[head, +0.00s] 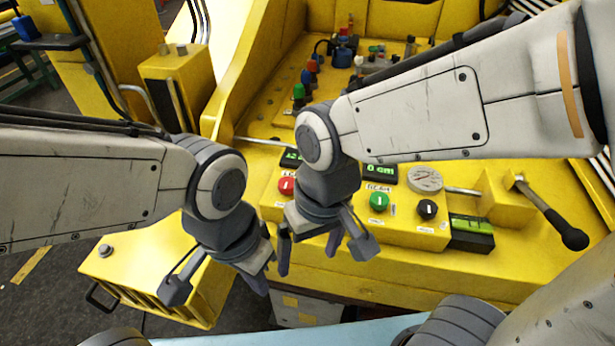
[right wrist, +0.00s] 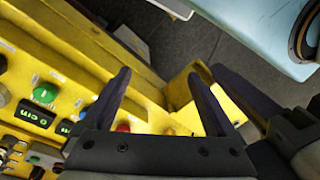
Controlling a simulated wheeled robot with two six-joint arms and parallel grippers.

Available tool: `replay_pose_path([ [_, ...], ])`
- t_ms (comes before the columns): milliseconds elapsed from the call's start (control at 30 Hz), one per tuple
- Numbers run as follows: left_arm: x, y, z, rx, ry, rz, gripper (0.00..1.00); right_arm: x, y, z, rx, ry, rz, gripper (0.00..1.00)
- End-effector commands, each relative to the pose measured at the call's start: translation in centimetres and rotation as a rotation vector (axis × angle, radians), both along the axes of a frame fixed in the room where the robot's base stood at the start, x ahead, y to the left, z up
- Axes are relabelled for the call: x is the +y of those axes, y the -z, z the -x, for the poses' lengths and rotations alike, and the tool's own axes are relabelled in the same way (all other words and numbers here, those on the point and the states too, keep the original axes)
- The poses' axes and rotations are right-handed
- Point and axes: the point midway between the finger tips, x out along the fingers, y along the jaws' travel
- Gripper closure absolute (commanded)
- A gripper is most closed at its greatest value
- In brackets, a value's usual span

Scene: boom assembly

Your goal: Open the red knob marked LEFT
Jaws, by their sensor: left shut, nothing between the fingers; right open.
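The red knob (head: 286,186) sits at the left end of the yellow control panel (head: 400,228) in the head view, just left of my right wrist. Its label cannot be read. My right gripper (head: 308,256) is open and empty, pointing down in front of the panel's front edge. In the right wrist view, the red knob (right wrist: 122,127) shows partly behind the gripper body, between the spread fingers. My left gripper (head: 258,284) is shut and empty, lower left of the red knob and apart from it.
A black-handled lever (head: 553,219) stands further right. A yellow box (head: 125,272) is at lower left. My two grippers are close together.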

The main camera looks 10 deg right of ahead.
Motion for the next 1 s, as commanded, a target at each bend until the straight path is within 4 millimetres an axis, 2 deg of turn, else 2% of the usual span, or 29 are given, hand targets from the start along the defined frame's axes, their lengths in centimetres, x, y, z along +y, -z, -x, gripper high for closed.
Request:
replay_pose_path([
  [100, 0.0, -1.2, 0.0, 0.000, 0.000, 0.000, 1.00, 1.7, -1.1, -6.1, 0.082, 0.379, -0.027, 0.09],
  [233, 0.0, -2.1, 0.0, 0.000, -0.001, 0.000, 1.00, 2.5, -0.9, -13.9, 0.193, 0.854, -0.064, 0.09],
  [300, 0.0, -2.5, 0.0, 0.000, -0.001, 0.000, 1.00, 2.2, -0.2, -17.9, 0.253, 1.091, -0.083, 0.09],
  [400, 0.0, -3.0, 0.0, 0.000, -0.002, 0.000, 1.00, 1.2, 1.0, -22.8, 0.337, 1.381, -0.108, 0.09],
  [500, 0.0, -3.4, 0.0, 0.000, -0.002, 0.000, 1.00, 0.1, 2.3, -26.2, 0.404, 1.595, -0.125, 0.09],
  [600, 0.0, -3.5, 0.0, 0.000, -0.002, 0.000, 1.00, -0.8, 3.1, -28.3, 0.449, 1.728, -0.137, 0.09],
  [700, 0.0, -3.7, 0.0, 0.000, -0.002, 0.000, 1.00, -1.1, 3.7, -29.2, 0.473, 1.793, -0.142, 0.09],
  [867, 0.0, -4.2, 0.0, 0.000, -0.001, 0.000, 1.00, -0.4, 5.4, -29.2, 0.480, 1.806, -0.139, 0.09],
  [1000, 0.0, -5.0, 0.0, 0.000, 0.000, 0.000, 1.00, 0.6, 7.8, -29.0, 0.480, 1.804, -0.137, 0.09],
])
